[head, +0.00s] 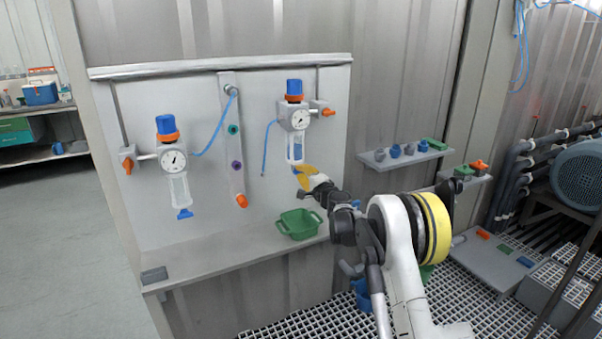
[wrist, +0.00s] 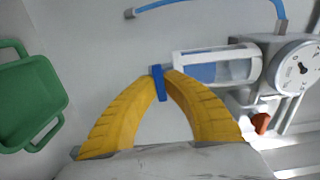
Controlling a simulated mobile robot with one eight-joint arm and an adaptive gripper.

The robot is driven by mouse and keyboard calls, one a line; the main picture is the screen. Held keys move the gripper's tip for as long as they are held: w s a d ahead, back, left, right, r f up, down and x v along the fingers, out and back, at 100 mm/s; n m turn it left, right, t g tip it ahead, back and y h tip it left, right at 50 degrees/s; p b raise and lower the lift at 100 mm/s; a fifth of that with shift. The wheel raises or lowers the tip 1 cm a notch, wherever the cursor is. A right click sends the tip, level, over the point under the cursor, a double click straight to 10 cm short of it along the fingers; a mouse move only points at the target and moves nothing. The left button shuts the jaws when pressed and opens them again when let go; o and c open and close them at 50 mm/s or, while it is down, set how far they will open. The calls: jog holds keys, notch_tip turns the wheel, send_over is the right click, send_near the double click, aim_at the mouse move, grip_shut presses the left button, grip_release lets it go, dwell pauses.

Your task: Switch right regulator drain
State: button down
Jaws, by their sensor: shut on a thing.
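The right regulator (head: 295,117) hangs on the white panel, with a blue and orange knob on top, a round gauge and a clear bowl below. The bowl holds blue liquid and also shows in the wrist view (wrist: 215,68). The regulator's blue drain (wrist: 158,83) sits at the bowl's end. My gripper (head: 301,171) is at the bottom of this bowl. In the wrist view my gripper's yellow fingers (wrist: 164,76) are shut on the drain, one on each side. The left regulator (head: 173,165) has a similar blue drain (head: 184,214) below its bowl and stands apart from my gripper.
A green tray (head: 299,224) stands on the bench below my gripper. A blue hose (head: 266,145) hangs left of the right regulator. An orange-handled valve (head: 322,108) is at its right. A shelf (head: 404,157) with small fittings is further right.

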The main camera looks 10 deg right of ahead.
jog(key=n+p, duration=0.1)
jog(key=n, duration=0.2)
jog(key=shift+n, duration=0.4)
jog(key=n, duration=0.3)
jog(key=shift+n+p, duration=0.3)
jog(key=shift+n, duration=0.1)
jog(key=n, duration=0.4)
jog(key=shift+p, duration=0.3)
jog(key=shift+n, duration=1.7)
jog(key=c, duration=1.5)
grip_release()
